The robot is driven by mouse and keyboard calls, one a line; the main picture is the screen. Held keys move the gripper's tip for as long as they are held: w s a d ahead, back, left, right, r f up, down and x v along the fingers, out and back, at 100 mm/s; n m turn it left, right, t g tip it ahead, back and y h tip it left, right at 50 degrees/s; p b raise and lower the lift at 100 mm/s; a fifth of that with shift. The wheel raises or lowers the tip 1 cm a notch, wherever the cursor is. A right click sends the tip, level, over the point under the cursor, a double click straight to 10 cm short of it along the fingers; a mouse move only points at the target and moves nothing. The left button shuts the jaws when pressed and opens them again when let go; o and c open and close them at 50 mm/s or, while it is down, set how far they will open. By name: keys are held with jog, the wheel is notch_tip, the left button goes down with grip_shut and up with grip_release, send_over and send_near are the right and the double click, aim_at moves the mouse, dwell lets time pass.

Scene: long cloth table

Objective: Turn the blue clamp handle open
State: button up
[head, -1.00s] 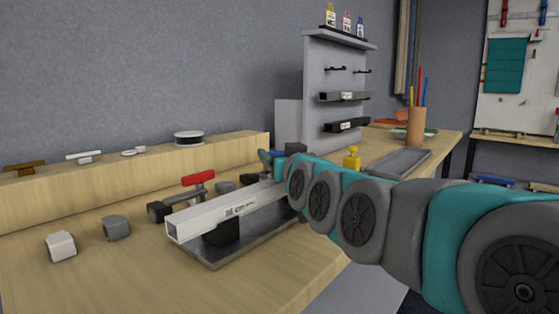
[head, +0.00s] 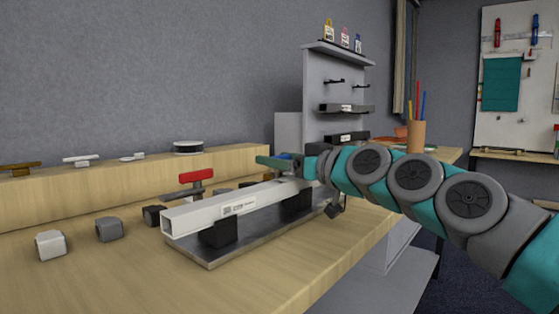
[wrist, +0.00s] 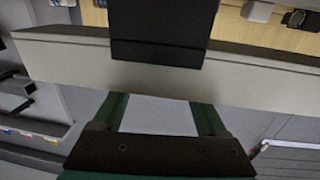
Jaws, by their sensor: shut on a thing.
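The white square bar (head: 225,208) lies on black blocks (head: 220,233) over a grey base plate (head: 255,239). My gripper (head: 278,161) is at the bar's far end, just above it, shut on the blue clamp handle (head: 289,156). The teal fingers hide most of the handle, so its exact angle cannot be told. The wrist view shows my gripper's two teal fingers (wrist: 162,112) beyond the bar (wrist: 60,64) and a black block (wrist: 160,30). Their tips and the blue handle are hidden there.
A red-handled clamp (head: 197,176) stands behind the bar. Small grey and white blocks (head: 109,229) lie to the left. A wooden ledge (head: 110,184) runs along the back. A grey rack (head: 318,110) and a pencil cup (head: 416,136) stand beyond. The front tabletop is clear.

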jog(key=shift+n+g+y, duration=0.6)
jog(key=shift+g, duration=0.1)
jog(key=o, duration=1.3)
jog(key=shift+v, duration=3.85)
